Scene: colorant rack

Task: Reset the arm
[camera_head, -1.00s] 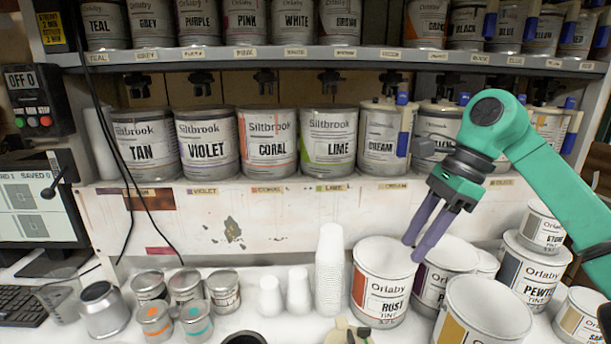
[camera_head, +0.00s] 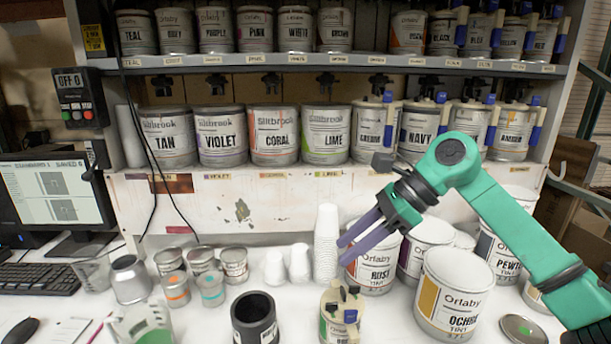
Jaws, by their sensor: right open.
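My right gripper (camera_head: 341,250) comes in from the right on a green arm (camera_head: 515,218). Its two purple fingers are open and empty, pointing left and down. They hang in front of the RUST can (camera_head: 377,276) and near the stack of white cups (camera_head: 326,243); I cannot tell whether they touch anything. My left gripper does not show.
A small can with a dispenser top (camera_head: 341,318) and a black cup (camera_head: 255,318) stand at the front. The OCHRE can (camera_head: 447,300) is below the arm. Shelves (camera_head: 330,60) hold rows of cans behind. A monitor (camera_head: 60,198) stands at left.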

